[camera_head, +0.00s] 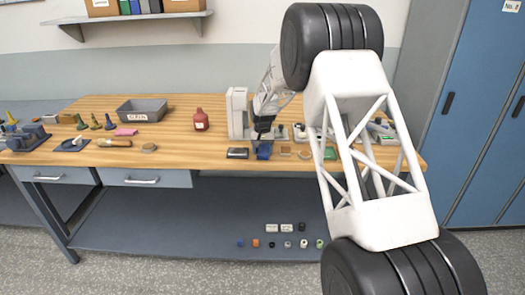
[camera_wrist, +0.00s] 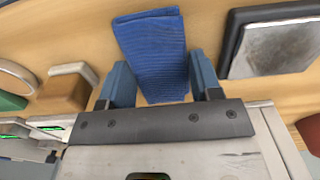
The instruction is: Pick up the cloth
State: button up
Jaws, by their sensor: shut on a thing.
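The blue ribbed cloth (camera_wrist: 155,48) lies folded between the two fingers of my gripper (camera_wrist: 160,84) in the wrist view. The fingers are shut on it, one at each side of its near part. In the head view the cloth (camera_head: 263,152) shows as a small blue patch at the front edge of the wooden bench, below my gripper (camera_head: 262,135). Whether it is touching the bench or clear of it I cannot tell.
A dark-framed metal plate (camera_wrist: 275,48) lies right of the cloth in the wrist view; a brown block (camera_wrist: 65,92) is to the left. On the bench (camera_head: 190,160) stand a red bottle (camera_head: 201,120) and a grey bin (camera_head: 142,110). Several small items line the front edge.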

aim_at(263, 149)
jog(key=shift+r, duration=0.4)
notch_tip(263, 149, up, 3)
jog(key=shift+f, duration=0.1)
jog(key=s+d+r, duration=0.1)
jog(key=s+d, duration=0.2)
jog(key=s, duration=1.2)
jog(key=shift+s+d+r, duration=0.15)
jog(key=shift+s, duration=0.2)
jog(key=o, duration=0.4)
jog(key=shift+c, duration=1.2)
jog(key=w+a+r, duration=0.2)
jog(key=w+a, duration=0.3)
jog(key=w, duration=0.2)
jog(key=w+a+r, duration=0.3)
jog(key=w+a, duration=0.2)
jog(key=w, duration=0.2)
jog(key=shift+w, duration=0.35)
jog(key=shift+a, duration=0.1)
